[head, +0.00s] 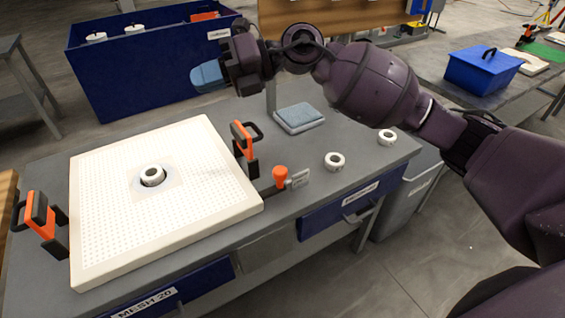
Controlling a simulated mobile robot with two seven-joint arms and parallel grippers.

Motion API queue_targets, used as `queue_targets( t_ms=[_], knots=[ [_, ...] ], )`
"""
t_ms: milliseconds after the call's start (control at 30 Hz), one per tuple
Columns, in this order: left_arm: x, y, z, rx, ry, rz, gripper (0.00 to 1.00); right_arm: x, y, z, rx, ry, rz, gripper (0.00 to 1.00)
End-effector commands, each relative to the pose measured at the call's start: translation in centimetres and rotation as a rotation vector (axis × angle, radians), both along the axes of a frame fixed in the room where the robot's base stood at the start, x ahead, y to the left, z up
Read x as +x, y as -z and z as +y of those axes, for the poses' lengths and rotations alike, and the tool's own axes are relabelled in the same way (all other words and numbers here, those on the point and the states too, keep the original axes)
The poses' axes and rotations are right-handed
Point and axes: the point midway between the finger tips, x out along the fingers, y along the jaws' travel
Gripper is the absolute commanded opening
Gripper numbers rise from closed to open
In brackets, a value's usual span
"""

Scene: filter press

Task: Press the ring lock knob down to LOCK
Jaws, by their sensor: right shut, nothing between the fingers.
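An orange knob (280,174) stands upright on the grey bench, just right of the white perforated plate (205,155). A small grey label plate (300,178) is beside it, its lettering too small to read. My left gripper is not in view.
Orange-and-black clamps (244,145) (40,222) stand at the plate's right and left sides. A large blue bin (140,70) is behind. The bench around the knob's front is clear.

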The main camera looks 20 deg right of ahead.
Motion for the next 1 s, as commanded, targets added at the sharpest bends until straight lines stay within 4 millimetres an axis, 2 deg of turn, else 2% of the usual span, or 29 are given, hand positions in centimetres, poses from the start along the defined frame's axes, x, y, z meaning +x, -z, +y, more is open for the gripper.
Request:
queue_targets(
  t_ms=[267, 400, 533, 700, 800, 1000],
  knots=[
    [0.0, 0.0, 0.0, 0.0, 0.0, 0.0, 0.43, 1.2, 5.0, -4.0, -0.501, -0.003, -0.028, 0.0],
    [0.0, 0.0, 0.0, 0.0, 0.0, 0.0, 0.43, 1.6, 8.3, -7.3, -0.739, 0.036, 0.021, 0.0],
    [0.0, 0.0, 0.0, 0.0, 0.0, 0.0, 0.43, 1.8, 10.5, -10.2, -0.936, 0.085, 0.081, 0.0],
    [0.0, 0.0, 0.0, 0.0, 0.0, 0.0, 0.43, 1.7, 11.7, -13.4, -1.132, 0.162, 0.159, 0.0],
    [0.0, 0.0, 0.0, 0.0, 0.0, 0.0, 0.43, 1.4, 11.9, -14.6, -1.202, 0.193, 0.201, 0.0],
    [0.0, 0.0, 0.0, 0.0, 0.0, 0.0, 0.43, 0.9, 12.1, -15.5, -1.249, 0.221, 0.261, 0.0]
  ],
)
